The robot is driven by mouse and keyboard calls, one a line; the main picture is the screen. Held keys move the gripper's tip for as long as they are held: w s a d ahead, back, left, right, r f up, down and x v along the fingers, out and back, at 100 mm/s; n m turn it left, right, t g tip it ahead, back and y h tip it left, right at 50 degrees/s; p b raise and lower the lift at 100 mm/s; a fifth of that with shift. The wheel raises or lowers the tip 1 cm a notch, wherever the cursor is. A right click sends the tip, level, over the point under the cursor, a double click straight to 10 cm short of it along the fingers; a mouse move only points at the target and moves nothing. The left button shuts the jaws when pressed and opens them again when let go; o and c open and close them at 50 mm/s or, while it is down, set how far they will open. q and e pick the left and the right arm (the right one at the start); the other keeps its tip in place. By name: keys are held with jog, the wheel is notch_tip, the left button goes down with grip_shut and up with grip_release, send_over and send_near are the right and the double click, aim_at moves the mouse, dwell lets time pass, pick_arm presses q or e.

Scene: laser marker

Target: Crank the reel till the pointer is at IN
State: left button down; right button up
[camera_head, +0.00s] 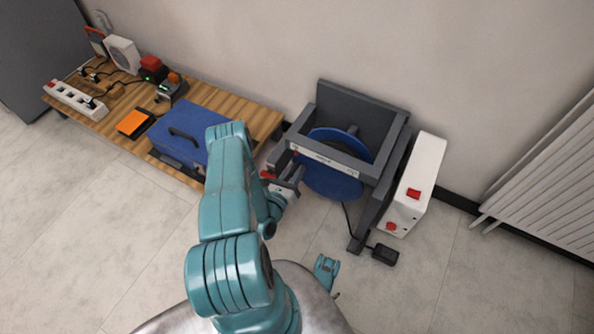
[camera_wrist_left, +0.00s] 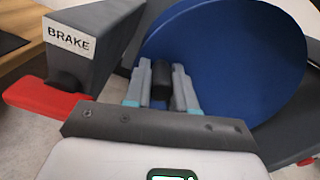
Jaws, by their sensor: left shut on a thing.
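The reel is a blue disc (camera_head: 332,182) in a dark grey frame (camera_head: 362,104) against the wall. In the left wrist view the blue disc (camera_wrist_left: 225,55) fills the upper right. My left gripper (camera_head: 292,178) is at the front left of the reel. In the wrist view its two fingers (camera_wrist_left: 161,88) are shut on a dark crank knob (camera_wrist_left: 161,76) in front of the disc. A white strip (camera_head: 325,160) runs along the frame's front bar; its marks and any pointer are too small to read.
A red brake lever (camera_wrist_left: 42,98) under a "BRAKE" label (camera_wrist_left: 70,36) is close left of my left gripper. A white box with red switches (camera_head: 418,180) stands right of the reel. A wooden bench (camera_head: 255,112) with a blue case (camera_head: 185,128) is left.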

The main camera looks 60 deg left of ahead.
pick_arm(q)
jog(key=shift+d+f, duration=0.15)
jog(key=shift+d, duration=0.1)
jog(key=c, duration=1.3)
grip_release()
jog(key=o, duration=0.4)
jog(key=shift+c, duration=0.2)
jog(key=shift+a, duration=0.1)
jog(key=shift+s, duration=0.1)
